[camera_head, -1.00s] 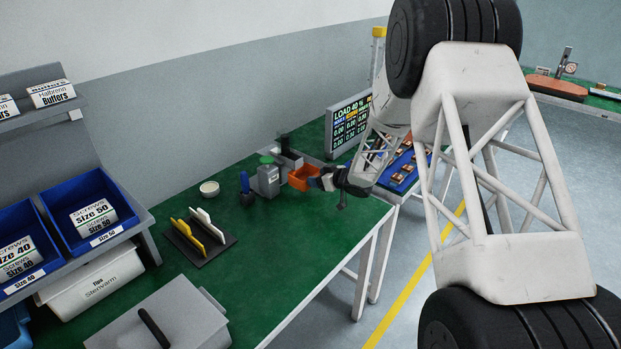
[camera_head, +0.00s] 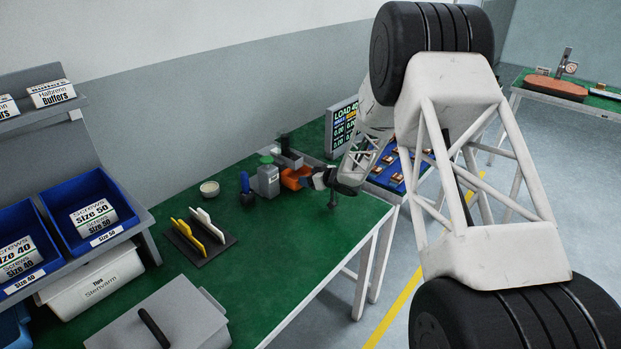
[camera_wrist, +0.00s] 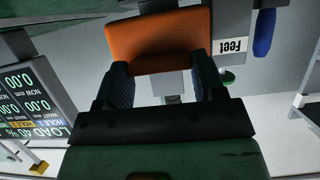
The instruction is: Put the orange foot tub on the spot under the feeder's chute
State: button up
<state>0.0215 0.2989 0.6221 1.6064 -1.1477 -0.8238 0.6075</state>
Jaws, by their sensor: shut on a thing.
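The orange foot tub (camera_head: 295,177) is beside the grey feeder (camera_head: 267,182) at the far end of the green table, on the feeder's right. My gripper (camera_head: 310,178) is shut on the tub's near side. In the wrist view the orange tub (camera_wrist: 158,38) sits between the two fingers of my gripper (camera_wrist: 163,70). The feeder (camera_wrist: 233,50), with its "Feet" label, is just to the right there. The spot under the chute is hidden, and I cannot tell whether the tub touches the table.
A blue-handled tool (camera_head: 246,187) stands left of the feeder, with a small round white dish (camera_head: 209,188) beyond it. A black rack (camera_head: 200,242) holds yellow and white pieces nearer. A display screen (camera_head: 343,128) and a blue tray (camera_head: 400,172) lie to the right.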

jog(key=shift+f, duration=0.5)
jog(key=shift+s+f, duration=0.15)
jog(key=shift+f, duration=0.2)
jog(key=o, duration=0.9)
jog(key=shift+s+f, duration=0.1)
jog(key=shift+f, duration=0.2)
jog(key=shift+r, duration=0.45)
jog(key=v, duration=0.4)
jog(key=r+v, duration=0.1)
jog(key=v, duration=0.7)
jog(key=shift+w+r, duration=0.2)
jog(key=shift+w, duration=0.05)
jog(key=shift+r, duration=0.1)
